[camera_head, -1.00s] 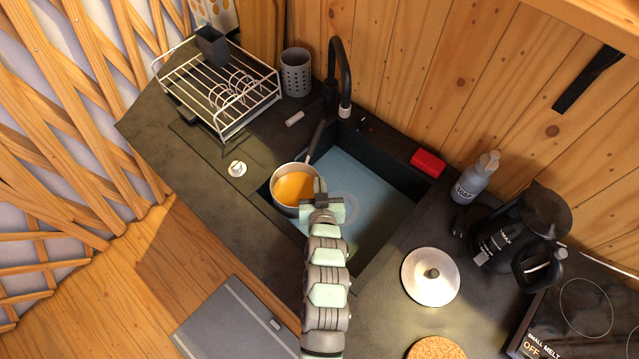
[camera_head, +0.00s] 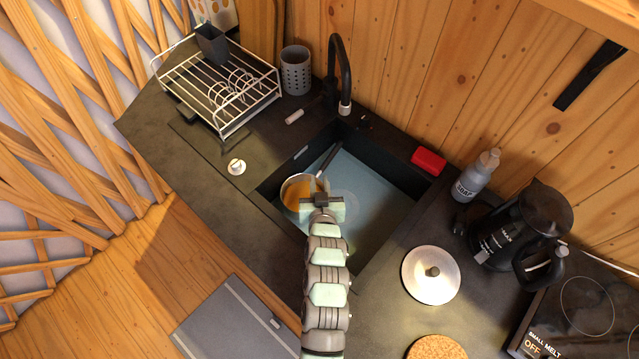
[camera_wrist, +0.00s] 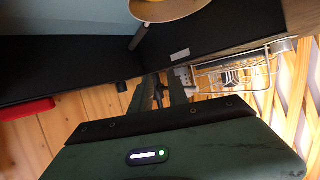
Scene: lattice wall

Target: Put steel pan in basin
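The steel pan (camera_head: 285,196) with an orange-brown inside is in the left end of the dark sink basin (camera_head: 268,188), low between its walls. Its dark handle (camera_head: 328,158) points up and right. In the wrist view the pan (camera_wrist: 160,12) is cut off at the top edge, apart from my fingers. My gripper (camera_head: 322,198) is over the basin beside the pan and hides part of its right side. In the wrist view my gripper (camera_wrist: 164,90) has its two fingers apart with nothing between them. Whether the pan touches the basin floor is hard to tell.
A black faucet (camera_head: 343,75) stands behind the basin. A red sponge (camera_head: 428,161) and soap bottle (camera_head: 475,178) are on the right. A white lid (camera_head: 431,276) lies on the right counter. A wire dish rack (camera_head: 220,85) stands at the back left.

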